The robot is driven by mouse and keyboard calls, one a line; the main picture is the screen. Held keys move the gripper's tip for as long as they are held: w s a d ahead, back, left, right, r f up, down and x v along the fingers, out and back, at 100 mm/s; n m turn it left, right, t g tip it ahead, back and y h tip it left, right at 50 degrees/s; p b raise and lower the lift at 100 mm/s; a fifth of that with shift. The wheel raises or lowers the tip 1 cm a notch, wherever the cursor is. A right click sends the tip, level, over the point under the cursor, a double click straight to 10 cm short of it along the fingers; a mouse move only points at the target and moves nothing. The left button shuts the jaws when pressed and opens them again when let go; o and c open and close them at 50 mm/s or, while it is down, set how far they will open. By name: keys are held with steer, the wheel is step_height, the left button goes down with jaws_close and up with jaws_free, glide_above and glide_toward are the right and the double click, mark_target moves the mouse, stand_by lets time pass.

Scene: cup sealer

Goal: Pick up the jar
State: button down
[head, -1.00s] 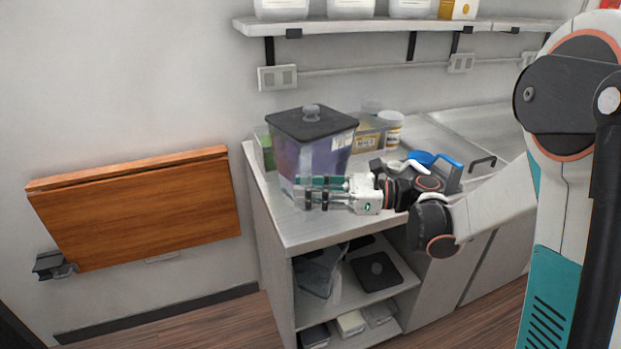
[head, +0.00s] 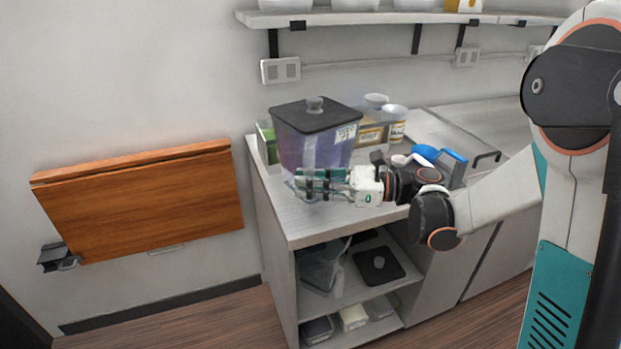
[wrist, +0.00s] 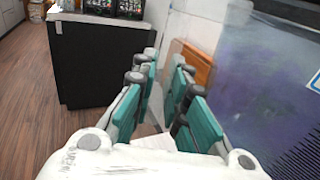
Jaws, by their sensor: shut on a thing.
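The jar (head: 340,150) is a large clear square container with purple contents and a flat black lid (head: 316,115) with a round knob. It stands upright at the counter's near left end. My gripper (head: 312,182) reaches in from the right, in front of the jar, with teal fingers closed around a faint clear part at its near side, seemingly a handle. In the wrist view, the purple jar wall (wrist: 255,75) fills the right side beside the fingers (wrist: 160,100). The clear part between the fingers is hard to make out, and the fingers hide part of the jar's lower side.
Behind the jar stand a green box (head: 266,142) and white-lidded tubs (head: 394,124). Blue and white scoops (head: 425,153) lie right, near my wrist. A lower shelf holds a black lid (head: 379,265) and clear containers. A wooden panel (head: 140,200) is on the left wall.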

step_height(320, 180, up, 23)
steer(key=p, duration=0.9)
stand_by(0.5)
